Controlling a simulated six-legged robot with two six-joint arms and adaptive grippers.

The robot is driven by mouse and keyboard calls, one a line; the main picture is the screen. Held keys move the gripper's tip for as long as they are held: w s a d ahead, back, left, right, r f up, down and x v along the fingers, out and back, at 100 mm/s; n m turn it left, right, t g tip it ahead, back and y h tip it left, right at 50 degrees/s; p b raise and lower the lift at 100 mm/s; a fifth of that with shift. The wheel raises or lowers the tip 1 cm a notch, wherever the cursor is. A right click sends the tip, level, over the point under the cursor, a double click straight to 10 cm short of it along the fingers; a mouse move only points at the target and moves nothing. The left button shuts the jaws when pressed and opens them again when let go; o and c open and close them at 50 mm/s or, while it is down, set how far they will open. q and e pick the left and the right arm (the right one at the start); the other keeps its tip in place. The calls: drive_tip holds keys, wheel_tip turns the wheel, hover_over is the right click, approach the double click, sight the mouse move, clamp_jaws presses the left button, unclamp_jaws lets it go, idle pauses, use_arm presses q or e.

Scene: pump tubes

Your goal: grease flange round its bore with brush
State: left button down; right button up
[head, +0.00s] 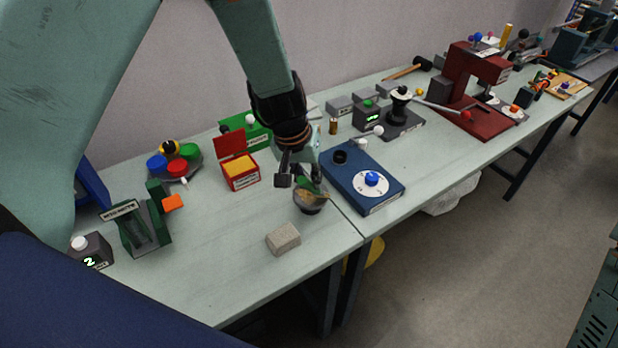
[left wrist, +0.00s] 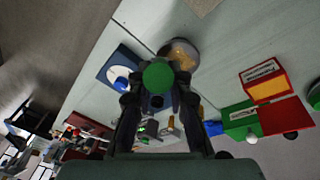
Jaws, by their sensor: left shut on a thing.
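My left gripper (head: 302,180) is shut on a green-handled tool, taken to be the brush (head: 311,186). It is over a small grey bowl (head: 310,207) with tan, grainy contents. In the left wrist view, the brush's round green end (left wrist: 158,76) sits between the fingertips, with the bowl (left wrist: 181,52) just beyond it. The brush's bristles are hidden, so I cannot tell whether they touch the contents. No part is clearly recognisable as the flange with its bore. My right gripper is not in view.
Right of the bowl is a blue box (head: 349,188) with a black ring and white dial. A grey block (head: 283,239) lies in front. A red open box (head: 241,180) and green stand (head: 145,228) are left. The table's front left is clear.

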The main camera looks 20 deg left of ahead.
use_arm(q)
wheel_tip(320, 180, up, 2)
drive_tip(key=shift+d+r, duration=0.1)
drive_tip(key=shift+d, duration=0.05)
drive_tip(key=shift+d+r+p, duration=0.15)
drive_tip(key=shift+r+p, duration=0.1)
drive_tip(key=shift+p, duration=0.3)
drive_tip(key=shift+s+r, duration=0.15)
drive_tip(key=shift+r, duration=0.2)
drive_tip(key=shift+a+r+p, duration=0.2)
drive_tip(key=shift+r+p, duration=0.2)
drive_tip(key=shift+p, duration=0.15)
drive_tip(key=shift+a+r+p, duration=0.3)
drive_tip(key=shift+r+p, duration=0.35)
drive_tip(key=shift+p, duration=0.05)
drive_tip(key=shift+w+r, duration=0.2)
drive_tip(key=shift+r, duration=0.05)
drive_tip(key=shift+d+r, duration=0.15)
drive_tip(key=shift+r, duration=0.15)
drive_tip(key=shift+s+d+r, duration=0.15)
drive_tip(key=shift+d+r, duration=0.1)
drive_tip(key=shift+r, duration=0.45)
drive_tip(key=shift+a, duration=0.25)
drive_tip(key=shift+a+f, duration=0.1)
drive_tip(key=shift+d, duration=0.3)
